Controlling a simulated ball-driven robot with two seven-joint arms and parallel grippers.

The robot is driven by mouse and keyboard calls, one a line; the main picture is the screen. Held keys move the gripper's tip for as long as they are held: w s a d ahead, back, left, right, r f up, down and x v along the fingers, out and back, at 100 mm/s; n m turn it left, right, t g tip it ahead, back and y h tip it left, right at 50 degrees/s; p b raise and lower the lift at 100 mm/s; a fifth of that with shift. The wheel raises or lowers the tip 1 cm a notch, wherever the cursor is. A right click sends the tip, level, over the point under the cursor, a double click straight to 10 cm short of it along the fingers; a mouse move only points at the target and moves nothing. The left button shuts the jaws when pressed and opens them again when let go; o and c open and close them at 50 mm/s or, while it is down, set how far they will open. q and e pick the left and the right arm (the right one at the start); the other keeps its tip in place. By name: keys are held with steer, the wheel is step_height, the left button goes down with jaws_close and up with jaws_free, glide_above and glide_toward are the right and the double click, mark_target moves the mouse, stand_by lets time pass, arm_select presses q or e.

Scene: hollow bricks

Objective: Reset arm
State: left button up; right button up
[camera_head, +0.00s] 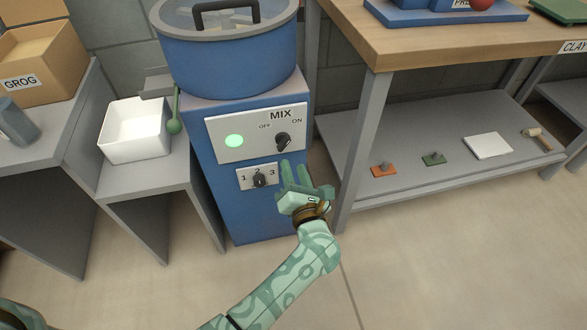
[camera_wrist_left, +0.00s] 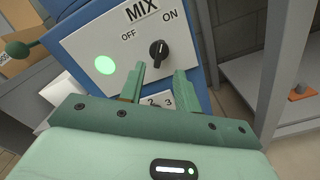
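My left gripper (camera_head: 293,170) is in front of the blue mixer's control panel, just below the MIX knob (camera_head: 283,141). In the left wrist view its fingers (camera_wrist_left: 160,74) stand apart with nothing between them. The black MIX knob (camera_wrist_left: 158,52) shows beyond the fingertips, apart from them, beside the OFF and ON labels. A round light (camera_head: 234,141) on the panel glows green. The lower 1-2-3 selector (camera_head: 259,179) is just left of the gripper, partly hidden by it in the wrist view. My right gripper is not in view.
A blue mixing drum (camera_head: 228,60) tops the mixer. A white bin (camera_head: 134,130) and a green scoop (camera_head: 175,115) are at left. A wooden-topped workbench (camera_head: 400,42) with a low shelf (camera_head: 440,135) stands at right. The floor in front is clear.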

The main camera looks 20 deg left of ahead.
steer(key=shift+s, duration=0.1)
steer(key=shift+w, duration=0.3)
